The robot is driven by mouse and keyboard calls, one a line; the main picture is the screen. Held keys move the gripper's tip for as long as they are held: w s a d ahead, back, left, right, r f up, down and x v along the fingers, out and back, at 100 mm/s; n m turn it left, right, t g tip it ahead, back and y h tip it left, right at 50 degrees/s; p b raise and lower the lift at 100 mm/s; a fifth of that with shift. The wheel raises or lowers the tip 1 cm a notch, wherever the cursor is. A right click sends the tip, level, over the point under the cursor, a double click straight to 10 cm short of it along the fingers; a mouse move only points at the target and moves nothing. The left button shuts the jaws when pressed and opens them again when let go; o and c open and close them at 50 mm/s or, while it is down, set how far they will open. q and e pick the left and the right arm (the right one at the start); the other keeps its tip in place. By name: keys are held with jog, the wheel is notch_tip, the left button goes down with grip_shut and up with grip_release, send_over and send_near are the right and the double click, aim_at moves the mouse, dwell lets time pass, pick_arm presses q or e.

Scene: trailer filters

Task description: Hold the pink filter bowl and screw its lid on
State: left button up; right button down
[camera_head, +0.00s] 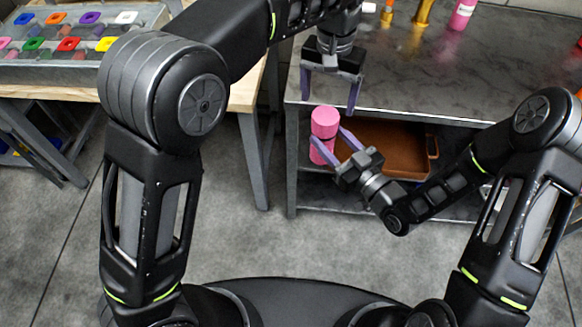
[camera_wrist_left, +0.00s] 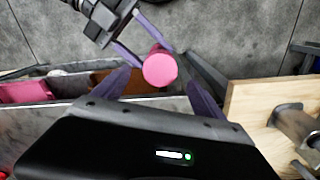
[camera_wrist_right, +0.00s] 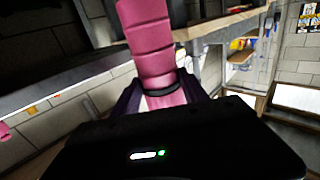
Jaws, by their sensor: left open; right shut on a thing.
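The pink filter bowl (camera_head: 321,154) is upright in my right gripper (camera_head: 333,146), whose purple fingers are shut around its side. It is held in the air in front of the grey bench. A pink lid (camera_head: 324,118) sits on top of the bowl; how tightly it is seated cannot be told. The lid's round top faces up in the left wrist view (camera_wrist_left: 160,70). My left gripper (camera_head: 329,104) points down just above the lid, fingers spread wide, open and empty. In the right wrist view, the bowl (camera_wrist_right: 165,99) stands between the fingers with the lid (camera_wrist_right: 148,38) above it.
The grey metal bench (camera_head: 440,85) is behind, with a brown tray (camera_head: 385,145) on its lower shelf. A pink bottle (camera_head: 463,14) and brass parts (camera_head: 423,12) stand on the bench top. A wooden table at left carries a case of coloured pieces (camera_head: 75,50).

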pick_arm(q)
jog(key=w+f+n+t+h, duration=0.2)
jog(key=w+f+t+h, duration=0.25)
jog(key=w+f, duration=0.35)
jog(key=w+a+t, duration=0.1)
jog(key=a, duration=0.1)
jog(key=w+a+t+h, duration=0.1)
jog(key=a, duration=0.1)
jog(key=a+r+n+t+h, duration=0.1)
jog(key=a, duration=0.1)
jog(key=shift+w, duration=0.4)
jog(key=a+f+t, duration=0.1)
jog(key=a+t, duration=0.1)
jog(key=a, duration=0.3)
jog(key=s+d+f+n+g+y, duration=0.1)
jog(key=s+f+n+g+y, duration=0.15)
jog(key=s+f, duration=1.3)
jog(key=s+f+g, duration=0.3)
jog(key=s+f, duration=0.3)
jog(key=s, duration=0.4)
jog(key=s+f+g, duration=0.3)
jog(key=s+f, duration=0.3)
jog(key=s, duration=0.3)
jog(key=shift+s+f, duration=0.3)
jog(key=shift+s, duration=0.05)
